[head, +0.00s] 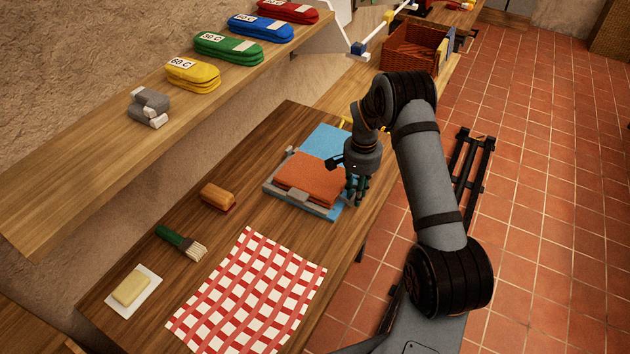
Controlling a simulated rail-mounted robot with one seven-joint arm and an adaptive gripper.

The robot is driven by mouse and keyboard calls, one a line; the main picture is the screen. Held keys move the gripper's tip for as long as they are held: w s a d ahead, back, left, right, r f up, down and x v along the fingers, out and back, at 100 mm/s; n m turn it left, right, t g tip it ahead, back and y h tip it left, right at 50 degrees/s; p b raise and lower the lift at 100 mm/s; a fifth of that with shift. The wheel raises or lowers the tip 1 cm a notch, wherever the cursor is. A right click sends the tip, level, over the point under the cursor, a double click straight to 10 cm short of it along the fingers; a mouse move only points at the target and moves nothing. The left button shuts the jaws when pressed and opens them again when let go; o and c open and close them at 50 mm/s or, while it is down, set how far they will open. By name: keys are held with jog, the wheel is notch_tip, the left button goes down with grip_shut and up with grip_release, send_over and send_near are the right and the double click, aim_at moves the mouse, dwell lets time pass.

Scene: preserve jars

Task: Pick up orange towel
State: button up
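The orange towel (311,176) is a folded, flat rectangle. It lies on a grey frame or tray (313,209) over the middle of the wooden table. My gripper (357,193) points down at the right edge of the towel, over or beside a blue sheet (327,139). Part of the towel's right end is close to or behind the gripper. I cannot tell whether the fingers touch the towel or how far apart they are.
A red checked cloth (250,293), brown-handled brush block (218,197), green brush (181,243) and butter-like block (130,287) lie on the table. A shelf (110,150) holds folded coloured cloths (193,74). A wicker basket (413,46) stands behind.

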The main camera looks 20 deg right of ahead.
grip_shut()
jog(key=shift+r, duration=0.1)
dwell(0.4)
